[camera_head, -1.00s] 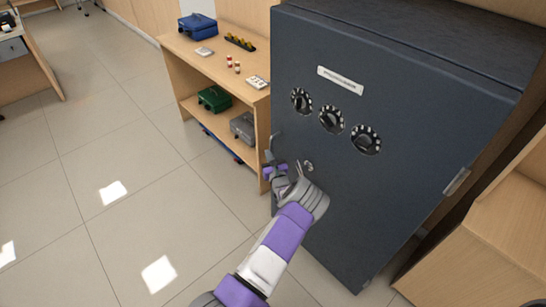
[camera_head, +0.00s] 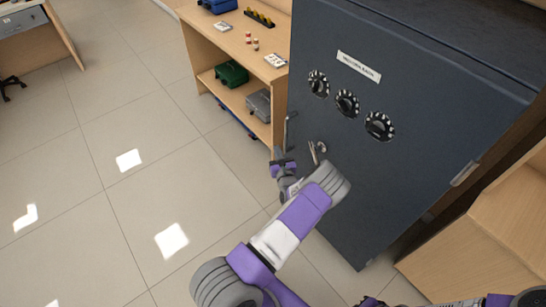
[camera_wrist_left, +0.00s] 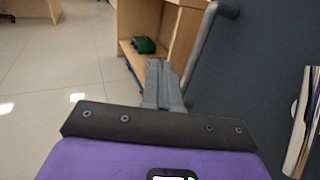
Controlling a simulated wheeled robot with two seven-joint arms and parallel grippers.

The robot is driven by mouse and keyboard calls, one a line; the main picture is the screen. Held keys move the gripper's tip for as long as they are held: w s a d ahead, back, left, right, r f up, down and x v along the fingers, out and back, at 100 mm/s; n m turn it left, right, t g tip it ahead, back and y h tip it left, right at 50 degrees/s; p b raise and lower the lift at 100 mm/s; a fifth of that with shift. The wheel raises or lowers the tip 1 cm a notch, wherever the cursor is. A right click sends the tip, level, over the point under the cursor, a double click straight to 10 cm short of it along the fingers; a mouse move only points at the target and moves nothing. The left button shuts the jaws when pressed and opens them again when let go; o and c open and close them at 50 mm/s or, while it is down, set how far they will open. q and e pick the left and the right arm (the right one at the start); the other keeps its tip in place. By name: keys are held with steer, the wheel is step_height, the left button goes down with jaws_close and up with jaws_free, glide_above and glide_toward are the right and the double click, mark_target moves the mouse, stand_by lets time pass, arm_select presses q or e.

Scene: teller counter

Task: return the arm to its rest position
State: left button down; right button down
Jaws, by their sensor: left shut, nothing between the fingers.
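My left arm reaches from the lower middle of the head view toward the dark grey safe (camera_head: 400,70). My left gripper (camera_head: 278,153) is beside the safe's left front edge, low near its door handle (camera_head: 289,130). In the left wrist view its two grey fingers (camera_wrist_left: 162,82) are together with nothing between them. The handle bar (camera_wrist_left: 208,42) rises just right of the fingers, apparently apart from them. A metal lever or key (camera_head: 316,151) sticks out of the safe door right of the gripper. My right gripper does not show clearly; only bits of my other arm show at the bottom right.
A wooden shelf unit (camera_head: 204,78) stands left of the safe, with a green case (camera_head: 231,73) and a grey case (camera_head: 258,104) on its lower shelf. A wooden cabinet (camera_head: 465,255) is at the right. The tiled floor (camera_head: 110,200) at left is clear.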

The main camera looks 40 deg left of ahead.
arm_select(q)
steer(key=shift+s+d+p, duration=0.15)
steer(key=shift+s+d, duration=0.15)
steer(key=shift+s, duration=0.45)
steer(key=shift+s+d+p, duration=0.1)
steer(key=shift+s+d, duration=0.2)
steer(key=shift+s, duration=0.4)
steer(key=shift+s+d+p, duration=0.15)
steer(key=shift+s+d, duration=0.15)
steer(key=shift+s, duration=0.45)
